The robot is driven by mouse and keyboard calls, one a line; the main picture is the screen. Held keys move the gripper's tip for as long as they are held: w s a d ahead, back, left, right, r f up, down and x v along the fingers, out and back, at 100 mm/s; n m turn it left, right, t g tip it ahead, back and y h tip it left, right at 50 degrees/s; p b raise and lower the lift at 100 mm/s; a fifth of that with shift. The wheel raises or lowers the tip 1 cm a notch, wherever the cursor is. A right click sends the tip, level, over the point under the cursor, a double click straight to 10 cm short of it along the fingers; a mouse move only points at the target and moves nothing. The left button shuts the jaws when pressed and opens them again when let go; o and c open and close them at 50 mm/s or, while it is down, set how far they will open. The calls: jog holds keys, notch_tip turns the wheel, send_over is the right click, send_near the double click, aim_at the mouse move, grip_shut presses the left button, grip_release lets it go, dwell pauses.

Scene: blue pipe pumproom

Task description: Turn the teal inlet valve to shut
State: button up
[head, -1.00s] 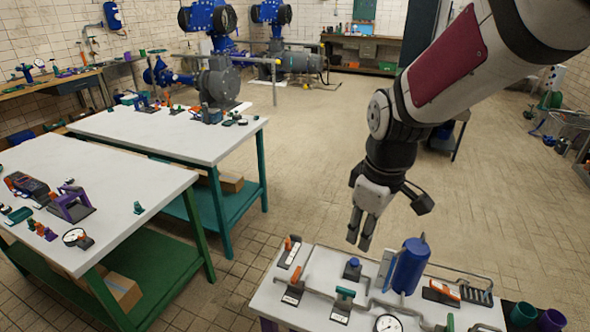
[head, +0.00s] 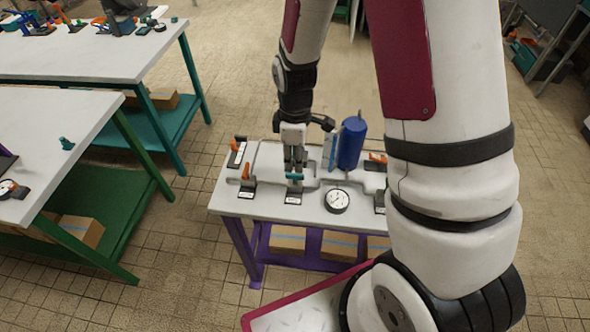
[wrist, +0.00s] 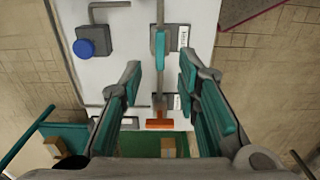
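The teal valve handle (head: 294,176) stands on the pipework near the front of the white bench top (head: 232,197), with a small label in front of it. The handle lies left to right in the head view. In the wrist view the same teal handle (wrist: 160,48) is a narrow bar running up and down. My gripper (head: 294,164) points down just above and behind the handle. In the wrist view my gripper (wrist: 160,72) is open, its fingers apart on either side of the handle's line. I cannot tell whether they touch it. The label text is unreadable.
An orange-handled valve (head: 245,172) stands close left, with another orange handle (head: 239,140) behind it. A pressure gauge (head: 337,200) is at front right, a blue tank (head: 351,143) behind it. A blue knob (wrist: 85,48) shows in the wrist view.

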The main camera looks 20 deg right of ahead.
aim_at(295, 174)
jog(key=shift+f, duration=3)
grip_shut()
